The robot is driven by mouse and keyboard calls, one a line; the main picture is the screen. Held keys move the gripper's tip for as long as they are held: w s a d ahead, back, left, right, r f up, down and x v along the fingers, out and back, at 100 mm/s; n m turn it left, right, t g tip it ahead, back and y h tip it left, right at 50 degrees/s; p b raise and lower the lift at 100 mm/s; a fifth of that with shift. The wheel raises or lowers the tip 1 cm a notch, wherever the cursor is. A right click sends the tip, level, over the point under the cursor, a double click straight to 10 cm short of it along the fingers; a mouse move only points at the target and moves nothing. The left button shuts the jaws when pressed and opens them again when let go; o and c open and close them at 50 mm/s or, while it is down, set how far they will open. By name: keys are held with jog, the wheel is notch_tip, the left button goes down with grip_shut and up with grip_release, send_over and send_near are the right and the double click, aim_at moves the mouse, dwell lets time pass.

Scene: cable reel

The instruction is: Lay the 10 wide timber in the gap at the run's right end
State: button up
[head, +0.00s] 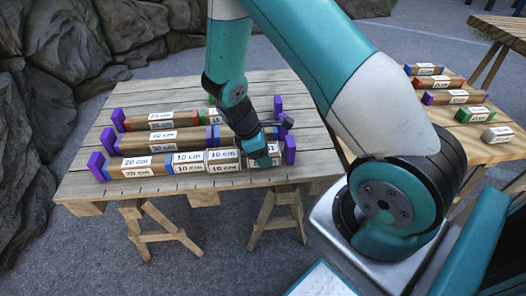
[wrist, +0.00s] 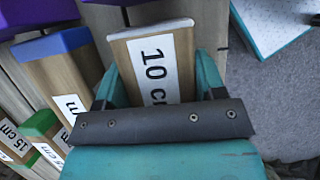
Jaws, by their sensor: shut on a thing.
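My gripper (head: 264,160) is shut on the 10 cm timber (wrist: 153,62), a pale wood block with a white label. In the head view the gripper is at the right end of the front run, and its fingers partly hide the timber. The held timber appears in line between a plain 10 cm timber (head: 222,161) on its left and the right purple end block (head: 290,150). I cannot tell whether it touches the tabletop. Further left in the front run are another 10 cm timber (head: 188,163), a 20 cm timber (head: 140,167) and the left purple end block (head: 97,167).
Two more runs lie behind on the slatted table (head: 100,190), including a middle-run timber (head: 147,141) and a back-run timber (head: 160,121). A second table (head: 425,148) at right holds several spare timbers, including a green-ended one (head: 473,115). Rocks (head: 55,50) stand at left.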

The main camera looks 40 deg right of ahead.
jog(key=shift+f, duration=0.35)
jog(key=o, duration=1)
jog(key=p+v, duration=0.3)
jog(key=v, duration=1.3)
jog(key=s+a+r+m+t+y, duration=0.3)
jog(key=s+a+r+y, duration=0.5)
jog(key=s+a+r, duration=0.85)
jog(key=shift+m+g, duration=0.3)
jog(key=shift+m, duration=0.3)
jog(key=s+r+p, duration=0.1)
jog(key=r+p, duration=0.3)
jog(key=s+r+p, duration=0.1)
jog(key=r+p, duration=0.3)
jog(key=s+r+p, duration=0.1)
jog(key=r+p, duration=0.3)
jog(key=r, duration=0.1)
jog(key=shift+d+r, duration=0.1)
jog(key=shift+d, duration=0.25)
